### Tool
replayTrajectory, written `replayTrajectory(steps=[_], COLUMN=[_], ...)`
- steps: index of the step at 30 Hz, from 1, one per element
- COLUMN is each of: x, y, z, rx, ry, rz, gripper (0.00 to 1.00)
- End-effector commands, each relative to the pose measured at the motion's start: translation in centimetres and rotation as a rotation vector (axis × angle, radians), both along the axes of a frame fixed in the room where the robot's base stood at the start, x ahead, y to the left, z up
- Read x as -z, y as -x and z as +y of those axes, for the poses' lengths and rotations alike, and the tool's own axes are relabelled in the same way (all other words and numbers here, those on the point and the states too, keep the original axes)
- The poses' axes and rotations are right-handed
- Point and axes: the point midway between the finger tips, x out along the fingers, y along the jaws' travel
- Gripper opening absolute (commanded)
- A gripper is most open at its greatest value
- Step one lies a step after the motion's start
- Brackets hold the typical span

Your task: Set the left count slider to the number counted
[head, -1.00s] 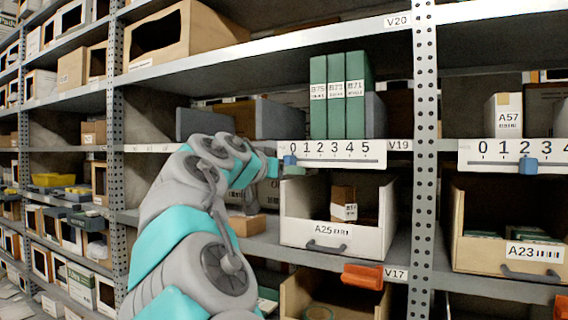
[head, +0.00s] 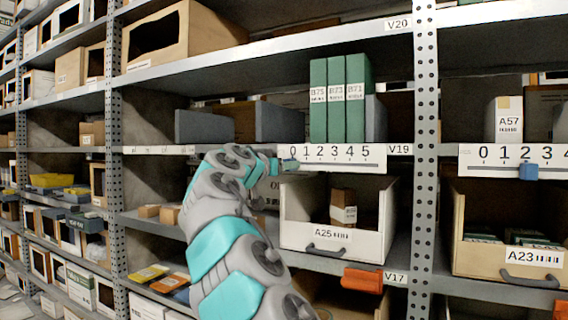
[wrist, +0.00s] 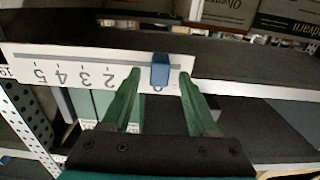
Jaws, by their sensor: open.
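The left count slider's white scale (head: 345,155), marked 0 to 5, is on the shelf edge above bin A25. It shows upside down in the wrist view (wrist: 60,66). Its blue slider block (wrist: 160,70) sits over the 0, partly covering the digit. In the head view my gripper hides most of it. My gripper (wrist: 160,74) is open, with one green finger on each side of the block. Small gaps seem to show at both sides; contact cannot be told. In the head view my gripper (head: 286,164) is at the scale's left end.
Three green binders (head: 337,98) stand above the scale. Bin A25 (head: 318,236) below holds a small brown box (head: 343,205). A second scale (head: 500,152) at right has its blue block (head: 528,170) at 2. A perforated post (head: 424,160) separates the bays.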

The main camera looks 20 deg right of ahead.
Motion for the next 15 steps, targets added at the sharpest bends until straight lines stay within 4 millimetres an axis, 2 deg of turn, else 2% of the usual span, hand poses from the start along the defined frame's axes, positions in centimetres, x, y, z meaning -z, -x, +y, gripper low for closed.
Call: replayTrajectory(steps=[11,15], x=[-0.05,-0.02], y=[-0.19,-0.19], z=[-0.28,-0.29], rx=[0.0,0.0], ry=[0.001,0.0], rz=[-0.001,0.0], gripper=[0.6,0.45])
